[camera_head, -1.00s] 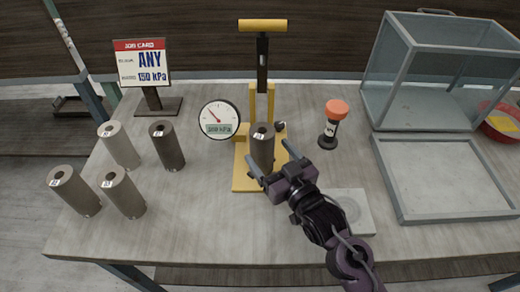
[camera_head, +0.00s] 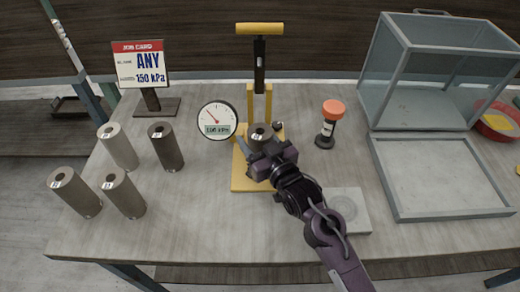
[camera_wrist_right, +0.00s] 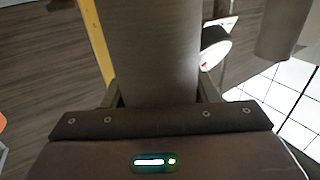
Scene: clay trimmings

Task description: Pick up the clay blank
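A dark grey clay blank (camera_head: 262,131) stands upright on the yellow press base (camera_head: 243,181). Its lower part is hidden behind my right gripper (camera_head: 264,152) in the head view. In the right wrist view the blank (camera_wrist_right: 155,50) fills the space between the two fingers, which lie close against its sides. The right gripper looks shut on it. Other cylinders stand at the left: a light one (camera_head: 118,146), a dark one (camera_head: 166,147) and two more in front (camera_head: 75,192) (camera_head: 124,194). My left gripper is out of view.
A round gauge (camera_head: 217,120) stands left of the press, near the job card (camera_head: 141,63). A glass case (camera_head: 425,75), a grey tray (camera_head: 440,178) and a pale slab (camera_head: 350,211) occupy the right side.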

